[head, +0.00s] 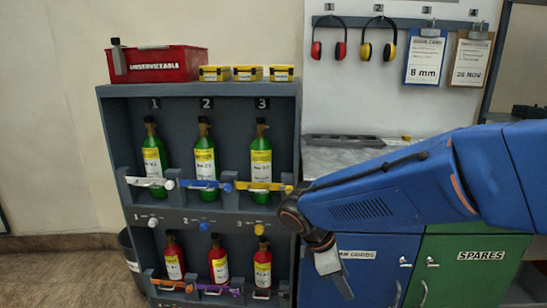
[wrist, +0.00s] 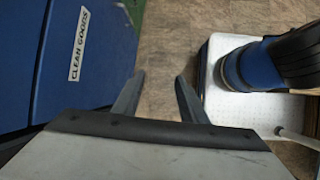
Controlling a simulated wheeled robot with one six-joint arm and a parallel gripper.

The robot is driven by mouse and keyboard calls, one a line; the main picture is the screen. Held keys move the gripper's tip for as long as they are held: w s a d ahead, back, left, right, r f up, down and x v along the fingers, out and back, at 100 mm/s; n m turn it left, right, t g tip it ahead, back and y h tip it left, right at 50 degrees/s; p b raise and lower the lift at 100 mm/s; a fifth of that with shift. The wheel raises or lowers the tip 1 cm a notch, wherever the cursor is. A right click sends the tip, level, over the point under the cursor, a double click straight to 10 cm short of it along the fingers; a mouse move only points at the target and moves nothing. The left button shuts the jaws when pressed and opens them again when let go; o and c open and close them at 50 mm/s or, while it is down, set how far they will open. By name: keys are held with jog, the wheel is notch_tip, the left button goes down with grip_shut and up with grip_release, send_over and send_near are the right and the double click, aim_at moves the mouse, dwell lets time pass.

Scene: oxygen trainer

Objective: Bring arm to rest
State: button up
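My gripper (wrist: 158,92) shows in the wrist view with its two fingers apart and nothing between them. Beyond the fingers is the brown floor. In the head view my blue arm (head: 385,190) reaches in from the right across the front of the cabinets.
The grey rack (head: 203,90) holds green bottles (head: 205,160) above red bottles (head: 219,262) behind coloured latches. A red tray (head: 165,64) sits on top. The blue cabinet (wrist: 95,60) is close on the left in the wrist view. A green cabinet (head: 470,275) stands right.

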jog(key=s+d+r+m+t+y, duration=0.2)
jog(key=s+d+m, duration=0.3)
jog(key=s+m, duration=0.2)
jog(key=s+d+r+m+t+y, duration=0.2)
jog(key=s+d+m, duration=0.4)
jog(key=m, duration=0.4)
jog(key=shift+s+d+r+y, duration=0.2)
jog(key=shift+s+r+y, duration=0.15)
jog(key=shift+s+y, duration=0.45)
dwell(0.8)
